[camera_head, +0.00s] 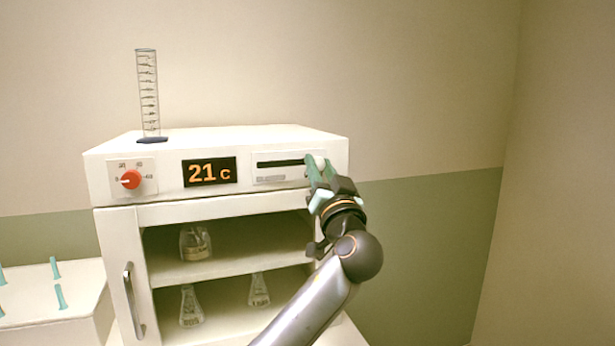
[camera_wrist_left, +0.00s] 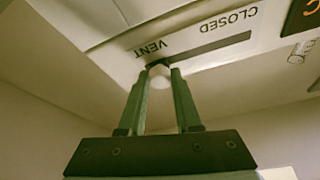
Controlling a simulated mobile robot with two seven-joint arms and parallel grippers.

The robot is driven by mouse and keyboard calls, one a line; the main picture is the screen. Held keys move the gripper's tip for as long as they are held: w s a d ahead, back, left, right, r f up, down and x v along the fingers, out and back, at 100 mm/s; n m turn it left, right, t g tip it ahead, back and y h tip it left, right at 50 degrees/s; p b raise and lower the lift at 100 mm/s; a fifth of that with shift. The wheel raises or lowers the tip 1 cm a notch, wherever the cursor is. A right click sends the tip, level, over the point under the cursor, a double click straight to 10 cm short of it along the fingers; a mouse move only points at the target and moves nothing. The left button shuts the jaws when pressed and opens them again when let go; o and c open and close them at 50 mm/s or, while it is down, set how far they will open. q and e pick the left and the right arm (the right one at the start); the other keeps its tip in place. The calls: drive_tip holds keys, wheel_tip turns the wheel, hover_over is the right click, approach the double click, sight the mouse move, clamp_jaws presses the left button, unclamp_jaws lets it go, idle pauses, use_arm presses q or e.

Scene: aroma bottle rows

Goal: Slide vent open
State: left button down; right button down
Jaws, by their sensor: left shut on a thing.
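The vent slider panel (camera_head: 288,178) is on the front of the white cabinet, right of the display. It has a dark horizontal slot (camera_head: 281,163) and a round white knob (camera_head: 320,162) at the slot's right end. In the left wrist view the knob (camera_wrist_left: 160,76) sits between my left gripper's fingertips (camera_wrist_left: 159,78), beside the upside-down word VENT; CLOSED is printed farther right along the slot (camera_wrist_left: 215,50). My left gripper (camera_head: 318,168) is shut on the knob, its green fingers partly covering the panel's right end. My right gripper is not in view.
The cabinet (camera_head: 220,211) has an open front with several glass flasks on two shelves. A red dial (camera_head: 131,179) and a 21 C display (camera_head: 209,172) are left of the vent. A glass cylinder (camera_head: 148,95) stands on top. A peg rack (camera_head: 50,320) is at lower left.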

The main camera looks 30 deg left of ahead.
use_arm(q)
drive_tip(key=shift+d, duration=0.15)
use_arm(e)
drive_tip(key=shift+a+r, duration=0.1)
use_arm(q)
drive_tip(key=c, duration=1.1)
unclamp_jaws()
drive_tip(key=o, duration=0.4)
drive_tip(key=shift+w, duration=0.15)
drive_tip(key=shift+c, duration=0.2)
drive_tip(key=shift+o, duration=0.7)
drive_tip(key=b+v, duration=0.3)
drive_tip(key=v, duration=0.9)
drive_tip(key=shift+s, duration=0.3)
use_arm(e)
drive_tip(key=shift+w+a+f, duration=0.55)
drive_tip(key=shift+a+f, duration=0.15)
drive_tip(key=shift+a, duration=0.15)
use_arm(q)
drive_tip(key=shift+f, duration=0.15)
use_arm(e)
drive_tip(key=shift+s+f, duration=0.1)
